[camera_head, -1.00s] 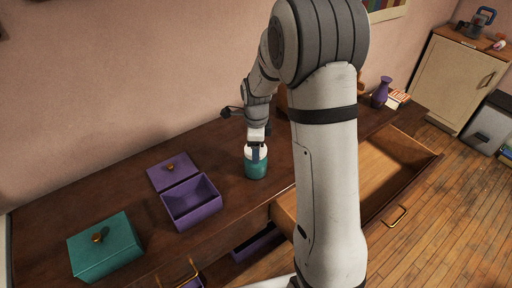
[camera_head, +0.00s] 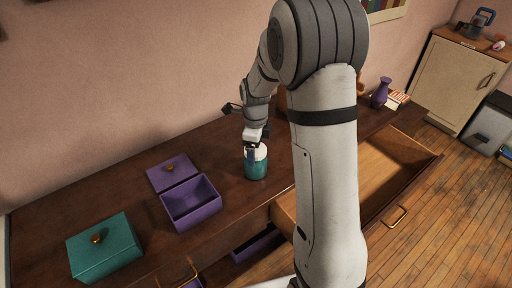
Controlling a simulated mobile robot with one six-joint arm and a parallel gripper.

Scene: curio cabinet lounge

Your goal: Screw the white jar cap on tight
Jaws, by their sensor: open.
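A teal jar (camera_head: 256,171) stands upright on the dark wooden cabinet top (camera_head: 222,142). The white cap (camera_head: 261,152) sits on the jar's mouth. How tightly it is seated cannot be told from here. My gripper (camera_head: 252,153) points down at the cap from above, with a dark finger in front of the cap and jar's upper edge. It is open. The other finger is not clearly visible.
An open purple box (camera_head: 192,204) with its lid (camera_head: 169,171) beside it and a closed teal box (camera_head: 105,248) stand to the left. An open drawer (camera_head: 385,170) juts out at right. A purple vase (camera_head: 381,92) stands at the far right.

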